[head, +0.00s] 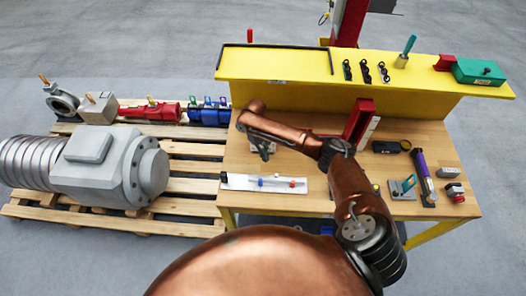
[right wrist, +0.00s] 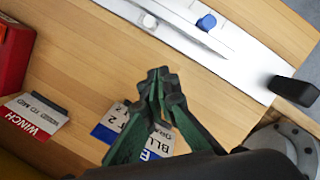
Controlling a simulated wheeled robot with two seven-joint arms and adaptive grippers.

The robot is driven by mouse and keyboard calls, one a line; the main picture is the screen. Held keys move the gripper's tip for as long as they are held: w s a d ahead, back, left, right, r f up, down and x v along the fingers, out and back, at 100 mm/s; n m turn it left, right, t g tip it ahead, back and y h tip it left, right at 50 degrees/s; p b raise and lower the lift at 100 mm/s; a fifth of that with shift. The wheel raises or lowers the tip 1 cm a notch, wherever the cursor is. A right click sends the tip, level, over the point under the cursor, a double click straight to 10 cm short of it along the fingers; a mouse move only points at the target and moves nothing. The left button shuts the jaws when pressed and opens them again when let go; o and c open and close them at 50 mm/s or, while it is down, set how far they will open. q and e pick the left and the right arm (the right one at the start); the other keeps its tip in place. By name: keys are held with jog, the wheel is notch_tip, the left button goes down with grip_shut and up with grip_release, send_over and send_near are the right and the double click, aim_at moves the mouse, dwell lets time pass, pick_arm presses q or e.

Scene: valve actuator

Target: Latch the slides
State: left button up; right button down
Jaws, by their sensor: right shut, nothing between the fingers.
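A white slide plate (head: 240,184) lies near the table's front left edge, with a thin rail, a blue knob (head: 261,182) and a red knob (head: 292,184). A black end piece (head: 223,177) is at its left end. In the right wrist view the plate (right wrist: 245,60) crosses the upper right, with the blue knob (right wrist: 207,22) on it and a black handle (right wrist: 295,90) at its end. My right gripper (right wrist: 160,78) is shut and empty, over the table beside the plate, apart from it. In the head view it (head: 262,148) is small and partly hidden by my arm. My left gripper is out of view.
A tag reading BLUE (right wrist: 110,130) lies under the fingers, and a WINCH tag (right wrist: 35,115) lies near a red block (right wrist: 12,55). A yellow shelf (head: 300,70) runs along the back. Several tools lie at the table's right. A motor (head: 105,165) on a pallet stands left.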

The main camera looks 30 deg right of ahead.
aim_at(278, 176)
jog(key=x, duration=0.3)
jog(key=shift+f, duration=0.4)
jog(key=s+p, duration=0.2)
jog(key=s, duration=0.1)
jog(key=shift+d+f, duration=0.2)
jog(key=shift+d, duration=0.15)
jog(key=shift+s+d+f+p, duration=0.1)
jog(key=shift+s+p, duration=0.35)
jog(key=shift+s, duration=0.1)
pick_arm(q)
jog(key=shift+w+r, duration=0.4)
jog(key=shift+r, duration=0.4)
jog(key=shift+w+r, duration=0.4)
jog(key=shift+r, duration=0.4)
